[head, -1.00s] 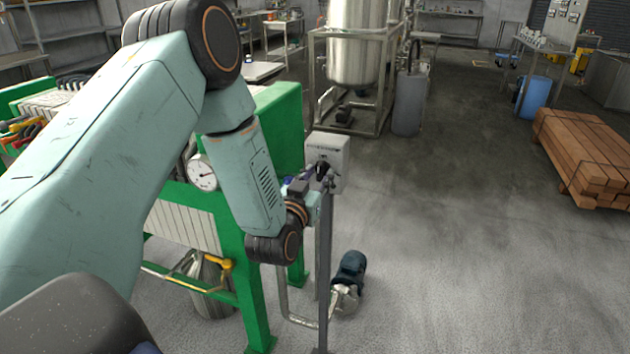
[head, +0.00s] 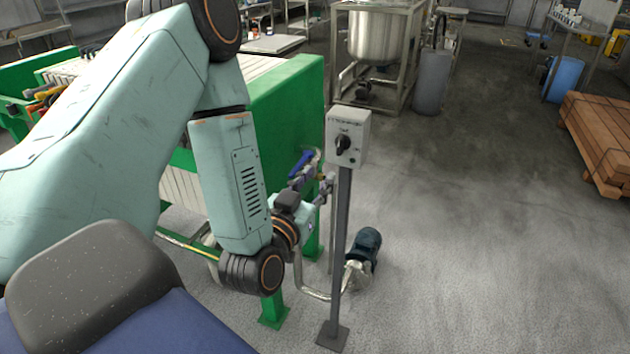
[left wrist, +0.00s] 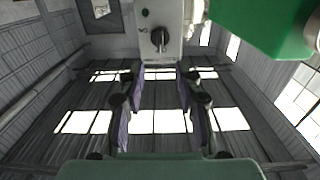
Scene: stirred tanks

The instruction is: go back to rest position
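My left arm reaches in from the left in the head view. My left gripper (head: 325,185) is low, left of the grey post of a switch box. The left wrist view shows the gripper (left wrist: 158,78) with its two fingers apart and nothing between them. The white switch box (head: 348,136) has a black knob and stands beyond the fingertips; it also shows at the top of the left wrist view (left wrist: 160,15). The gripper appears clear of the knob. My right gripper is in neither view.
A green-framed filter press (head: 290,110) stands close behind my left arm. A dark teal pump (head: 364,246) with pipework sits on the floor behind the post. A steel tank (head: 380,38) and timber stack (head: 598,135) stand farther back.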

